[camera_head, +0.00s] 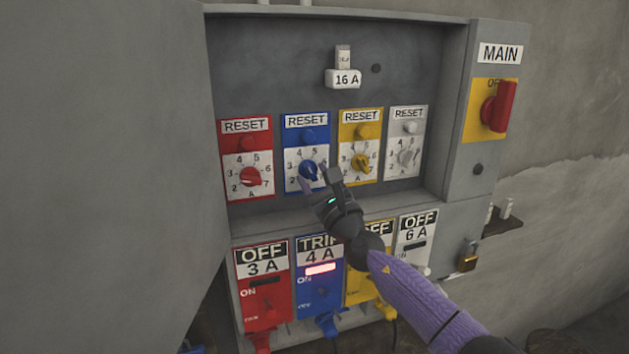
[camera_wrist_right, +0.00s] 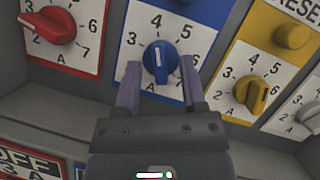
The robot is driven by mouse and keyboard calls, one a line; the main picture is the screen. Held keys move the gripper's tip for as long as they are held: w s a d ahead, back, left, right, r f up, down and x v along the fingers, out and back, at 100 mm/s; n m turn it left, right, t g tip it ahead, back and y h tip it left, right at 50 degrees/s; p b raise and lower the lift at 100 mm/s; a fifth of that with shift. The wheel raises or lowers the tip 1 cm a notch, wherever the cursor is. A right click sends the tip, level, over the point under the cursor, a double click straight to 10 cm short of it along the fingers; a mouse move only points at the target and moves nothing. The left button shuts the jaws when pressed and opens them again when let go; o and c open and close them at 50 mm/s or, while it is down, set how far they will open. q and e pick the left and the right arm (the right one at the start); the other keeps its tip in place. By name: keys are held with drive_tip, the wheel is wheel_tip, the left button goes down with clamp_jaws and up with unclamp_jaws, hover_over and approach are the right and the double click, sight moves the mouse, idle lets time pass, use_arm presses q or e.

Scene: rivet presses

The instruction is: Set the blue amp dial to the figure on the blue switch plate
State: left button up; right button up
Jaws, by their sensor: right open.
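The blue amp dial (camera_head: 309,171) sits on a white scale below a blue RESET button. In the right wrist view the blue dial (camera_wrist_right: 160,62) has a white mark pointing up, about at the 4. The blue switch plate (camera_head: 318,283) below reads "TRIP" and "4 A" and has a lit pinkish bar. My right gripper (camera_head: 317,179) is open at the blue dial. In the right wrist view its two purple fingers (camera_wrist_right: 160,80) stand on either side of the dial, with a visible gap at each side. My left gripper is not in view.
Red (camera_head: 250,176), yellow (camera_head: 361,162) and grey (camera_head: 408,155) dials stand in the same row. A red MAIN switch (camera_head: 498,107) is at the right. The box door (camera_head: 105,180) stands open at left. A padlock (camera_head: 468,257) hangs at lower right.

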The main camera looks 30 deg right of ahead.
clamp_jaws()
idle(0.3)
drive_tip(key=shift+m, duration=0.4)
drive_tip(key=m+h, duration=0.2)
drive_tip(key=m, duration=0.1)
drive_tip(key=m+h, duration=0.1)
drive_tip(key=m, duration=0.2)
drive_tip(key=shift+w+a+m+h, duration=0.1)
drive_tip(key=shift+a+m+h, duration=0.1)
drive_tip(key=shift+m+h, duration=0.2)
drive_tip(key=m+g+h, duration=0.1)
drive_tip(key=m, duration=0.3)
drive_tip(key=m+g+h, duration=0.1)
drive_tip(key=m+h, duration=0.1)
drive_tip(key=m, duration=0.1)
drive_tip(key=shift+a+m+h+p, duration=0.15)
drive_tip(key=shift+m+h+p, duration=0.15)
drive_tip(key=shift+m, duration=0.1)
drive_tip(key=m+g+h, duration=0.1)
drive_tip(key=m, duration=0.2)
drive_tip(key=m+g+p, duration=0.1)
drive_tip(key=m, duration=0.1)
drive_tip(key=shift+r+m+h, duration=0.15)
drive_tip(key=shift+m+h, duration=0.25)
drive_tip(key=shift+a+m+g+p, duration=0.1)
drive_tip(key=shift+m+g+p, duration=0.9)
drive_tip(key=shift+m, duration=1.6)
